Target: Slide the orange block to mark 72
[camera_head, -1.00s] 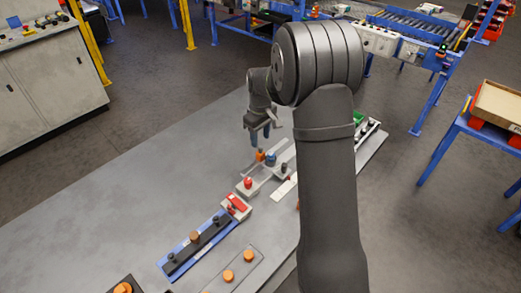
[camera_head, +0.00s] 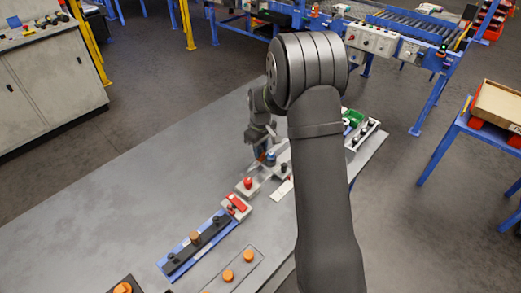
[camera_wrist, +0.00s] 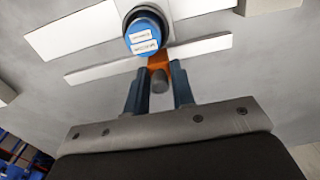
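The small orange block (camera_head: 262,157) sits at the far part of the light-grey track in the head view, partly hidden by my gripper. In the wrist view the orange block (camera_wrist: 159,60) shows beyond and between my fingertips, with a grey round knob in front of it. My gripper (camera_wrist: 158,72) is low at the block, with one blue finger on each side and a visible gap around the knob. I cannot tell whether the fingers touch the block. A blue labelled knob (camera_wrist: 145,32) stands just beyond it. Mark 72 cannot be read.
A red knob (camera_head: 248,183) stands on the near part of the track. A red-topped box (camera_head: 236,206) and a blue tray (camera_head: 163,266) lie nearer. The table's left side is clear.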

